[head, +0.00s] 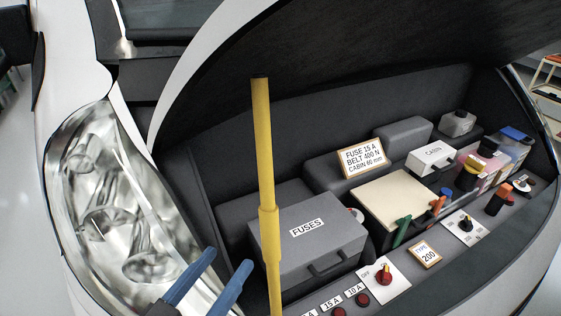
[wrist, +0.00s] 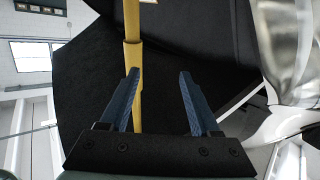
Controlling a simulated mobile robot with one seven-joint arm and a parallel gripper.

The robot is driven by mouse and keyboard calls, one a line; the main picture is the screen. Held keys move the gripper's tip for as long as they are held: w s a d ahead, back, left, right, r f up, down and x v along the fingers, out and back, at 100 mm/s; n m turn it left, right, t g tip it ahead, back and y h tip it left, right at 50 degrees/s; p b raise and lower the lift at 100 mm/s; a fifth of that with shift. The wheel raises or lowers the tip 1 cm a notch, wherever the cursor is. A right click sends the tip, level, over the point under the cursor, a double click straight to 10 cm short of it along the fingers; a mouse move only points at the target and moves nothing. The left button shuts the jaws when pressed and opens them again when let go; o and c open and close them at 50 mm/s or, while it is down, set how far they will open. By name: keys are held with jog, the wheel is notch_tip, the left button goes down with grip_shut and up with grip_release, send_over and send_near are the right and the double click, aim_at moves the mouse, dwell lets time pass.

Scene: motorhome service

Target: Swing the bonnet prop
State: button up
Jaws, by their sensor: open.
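The yellow bonnet prop (head: 264,160) stands almost upright in the engine bay. Its top end is near the dark underside of the raised bonnet (head: 370,50); I cannot tell whether they touch. A thicker sleeve sits partway down the rod. My gripper (head: 228,257) has two blue fingers and is open and empty, just left of the prop's lower part in the head view. In the wrist view the prop (wrist: 133,58) runs up behind the left finger of my gripper (wrist: 158,72), not clearly between the fingers. The prop's foot is out of view.
A grey fuse box (head: 308,240) stands right of the prop. The headlight (head: 125,205) is at left. Free room near the prop is narrow.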

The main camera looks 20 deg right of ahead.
aim_at(264, 230)
jog(key=s+r+m+g+h+p, duration=0.1)
jog(key=s+r+h+p, duration=0.1)
jog(key=s+r+p, duration=0.1)
jog(key=p+x, duration=0.5)
jog(key=x, duration=0.6)
jog(key=shift+d, duration=0.2)
jog(key=shift+x, duration=0.75)
jog(key=shift+f, duration=0.15)
grip_shut()
